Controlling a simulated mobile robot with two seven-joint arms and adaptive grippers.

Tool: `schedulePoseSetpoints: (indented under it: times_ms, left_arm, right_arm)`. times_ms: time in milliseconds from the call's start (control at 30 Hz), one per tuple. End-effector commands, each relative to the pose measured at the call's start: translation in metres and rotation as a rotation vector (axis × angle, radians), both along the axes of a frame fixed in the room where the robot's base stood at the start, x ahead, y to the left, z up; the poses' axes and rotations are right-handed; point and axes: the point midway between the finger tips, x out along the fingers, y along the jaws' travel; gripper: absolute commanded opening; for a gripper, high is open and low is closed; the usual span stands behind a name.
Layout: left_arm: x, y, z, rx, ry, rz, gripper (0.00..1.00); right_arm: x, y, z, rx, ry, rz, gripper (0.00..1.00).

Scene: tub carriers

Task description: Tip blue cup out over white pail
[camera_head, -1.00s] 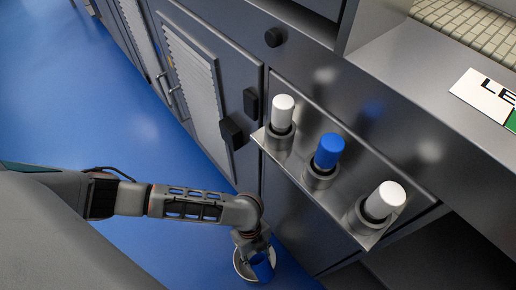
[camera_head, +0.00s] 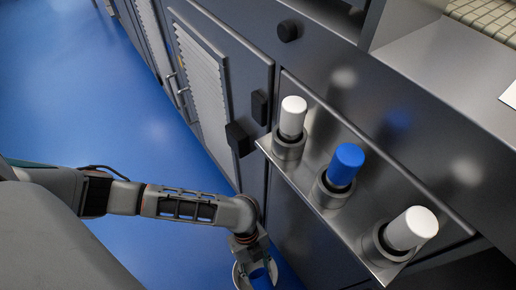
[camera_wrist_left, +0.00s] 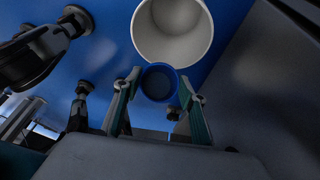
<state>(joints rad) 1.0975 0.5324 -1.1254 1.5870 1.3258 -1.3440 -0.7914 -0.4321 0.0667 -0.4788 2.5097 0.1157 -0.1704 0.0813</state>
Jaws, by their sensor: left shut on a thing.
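The blue cup (camera_wrist_left: 158,84) is held between the two fingers of my left gripper (camera_wrist_left: 158,92), which is shut on it. In the left wrist view I see its round rim and dark inside; its exact tilt is unclear. The white pail (camera_wrist_left: 172,38) stands open on the blue floor just beyond the cup, its inside looking empty. In the head view my left gripper (camera_head: 254,252) reaches down at the bottom edge, with the blue cup (camera_head: 261,278) in front of the pail's rim (camera_head: 237,275). Gripper and pail are partly cut off there. My right gripper is not in view.
A metal shelf (camera_head: 325,211) on the cabinet front carries two white-topped cylinders (camera_head: 293,115) (camera_head: 411,228) and a blue-topped one (camera_head: 342,165) in holders, right of my left arm. Grey cabinets (camera_head: 215,60) line the right. Blue floor (camera_head: 90,90) is open at left.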

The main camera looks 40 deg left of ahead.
Motion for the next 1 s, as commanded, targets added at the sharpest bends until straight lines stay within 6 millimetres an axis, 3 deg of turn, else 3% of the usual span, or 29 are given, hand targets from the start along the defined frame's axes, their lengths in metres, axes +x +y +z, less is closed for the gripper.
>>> schedulePoseSetpoints:
  times_ms: [500,1000]
  left_arm:
    - [0.003,0.009,-0.009,-0.194,0.107,0.006,0.0]
    - [0.01,0.017,-0.01,-0.435,0.224,0.001,0.0]
  right_arm:
    - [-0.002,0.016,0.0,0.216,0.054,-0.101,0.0]
    - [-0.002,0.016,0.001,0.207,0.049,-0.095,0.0]
